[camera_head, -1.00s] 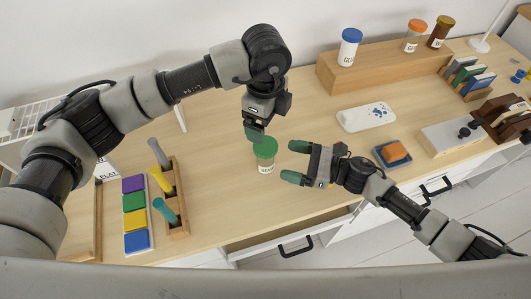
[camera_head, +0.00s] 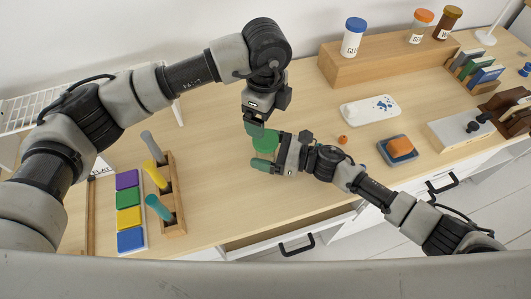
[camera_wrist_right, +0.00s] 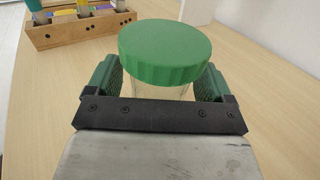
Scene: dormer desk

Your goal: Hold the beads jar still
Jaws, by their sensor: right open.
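The beads jar has a ribbed green lid (camera_head: 265,144) and stands on the desk. In the right wrist view its lid (camera_wrist_right: 165,52) and part of its clear body show between my fingers. My right gripper (camera_head: 267,151) is open, with its green fingers on either side of the jar; a gap shows beside the body in the right wrist view (camera_wrist_right: 158,85). My left gripper (camera_head: 255,130) points down just behind the lid in the head view. Whether its fingers are open or touch the lid cannot be told. The jar's label is hidden in the head view.
A wooden rack (camera_head: 171,205) with several coloured sticks stands left, beside a strip of coloured blocks (camera_head: 129,220). A small orange ball (camera_head: 343,139) and a white tray (camera_head: 371,111) lie right. A wooden riser (camera_head: 385,62) holds bottles behind. The desk's front edge is close.

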